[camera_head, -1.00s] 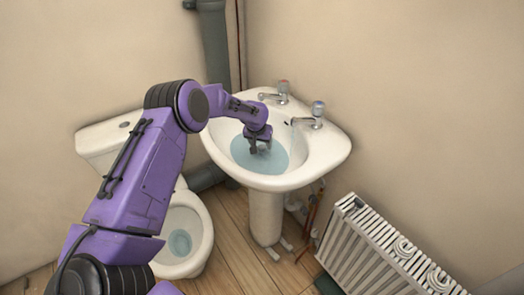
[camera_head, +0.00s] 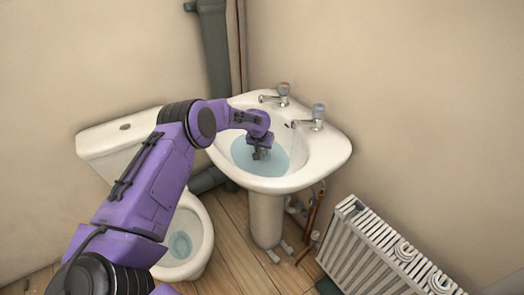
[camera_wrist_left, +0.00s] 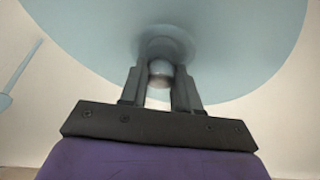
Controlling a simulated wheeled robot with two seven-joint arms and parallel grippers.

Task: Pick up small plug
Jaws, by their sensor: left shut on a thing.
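My left gripper (camera_head: 257,155) is inside the white sink basin, low over the blue water. In the left wrist view its two fingers (camera_wrist_left: 160,85) are shut on a small rounded grey knob, which I take as the small plug (camera_wrist_left: 160,70). The fingers hide the plug's sides, and its lower part is not clear. A blurred grey round shape lies just beyond it, against the pale blue water (camera_wrist_left: 235,45). I cannot tell whether the plug touches the basin bottom. In the head view the plug is too small to make out. My right gripper is not in view.
The sink (camera_head: 325,155) has two taps (camera_head: 318,112) on its back rim. A toilet (camera_head: 195,225) stands left of it and a white radiator (camera_head: 370,250) to the lower right. Pipes (camera_head: 215,60) run up the wall behind. The basin rim surrounds my left gripper.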

